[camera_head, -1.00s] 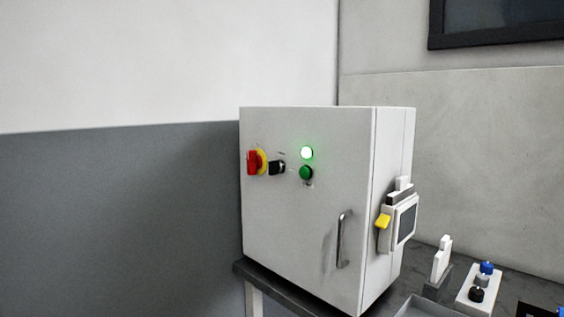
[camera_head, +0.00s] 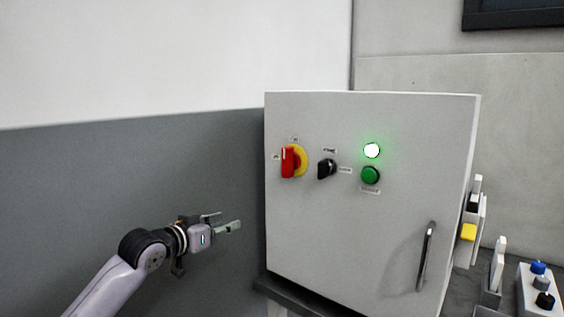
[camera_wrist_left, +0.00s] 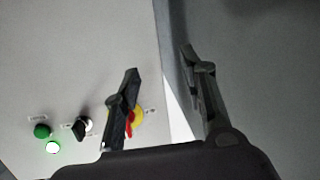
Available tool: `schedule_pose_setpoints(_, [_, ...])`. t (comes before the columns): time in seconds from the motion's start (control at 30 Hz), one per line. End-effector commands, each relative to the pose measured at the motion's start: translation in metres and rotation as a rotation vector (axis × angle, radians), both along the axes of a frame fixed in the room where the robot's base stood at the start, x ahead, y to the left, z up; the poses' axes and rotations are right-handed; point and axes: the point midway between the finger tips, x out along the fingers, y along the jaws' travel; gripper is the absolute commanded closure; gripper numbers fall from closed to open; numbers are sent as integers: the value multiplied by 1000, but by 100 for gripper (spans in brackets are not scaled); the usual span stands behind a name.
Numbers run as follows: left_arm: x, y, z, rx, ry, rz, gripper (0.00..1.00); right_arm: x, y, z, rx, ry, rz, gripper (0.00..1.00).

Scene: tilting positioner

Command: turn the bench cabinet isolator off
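The bench cabinet (camera_head: 330,225) is a light grey box whose front face shows fully in the head view. Its isolator (camera_head: 288,162) has a red handle, standing upright, on a round yellow plate at the upper left of the door. In the left wrist view the isolator (camera_wrist_left: 138,118) is partly hidden behind one finger. My left gripper (camera_head: 228,222) is left of the cabinet and lower than the isolator, apart from it. Its fingers are spread and empty, as the left wrist view (camera_wrist_left: 160,62) also shows. My right gripper is not in view.
Right of the isolator are a black selector knob (camera_head: 326,168), a lit white lamp (camera_head: 371,150) and a green button (camera_head: 370,175). A door handle (camera_head: 425,257) sticks out at lower right. A yellow-tabbed device (camera_head: 468,232) is on the cabinet's right side. Left of the cabinet is free.

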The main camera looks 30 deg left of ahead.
Motion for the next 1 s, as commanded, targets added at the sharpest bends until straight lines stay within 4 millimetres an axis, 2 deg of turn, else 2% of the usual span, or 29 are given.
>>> schedule_pose_setpoints(0.03, [-7,-17,45,29,-55,-40,62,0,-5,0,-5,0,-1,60])
schedule_pose_setpoints(0.1, [-19,-38,88,50,-108,-86,62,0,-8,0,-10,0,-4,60])
schedule_pose_setpoints(0.2, [-33,-61,127,75,-156,-134,62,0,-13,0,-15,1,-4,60])
schedule_pose_setpoints(0.27, [-38,-69,139,84,-171,-152,62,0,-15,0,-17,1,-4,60])
schedule_pose_setpoints(0.37, [-39,-76,148,89,-181,-165,62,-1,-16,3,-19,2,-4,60])
schedule_pose_setpoints(0.47, [-31,-76,150,90,-181,-165,62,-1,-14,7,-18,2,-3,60])
schedule_pose_setpoints(0.8, [14,-79,152,87,-183,-162,62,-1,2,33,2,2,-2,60])
schedule_pose_setpoints(1.0, [43,-81,153,83,-184,-162,62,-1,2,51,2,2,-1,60])
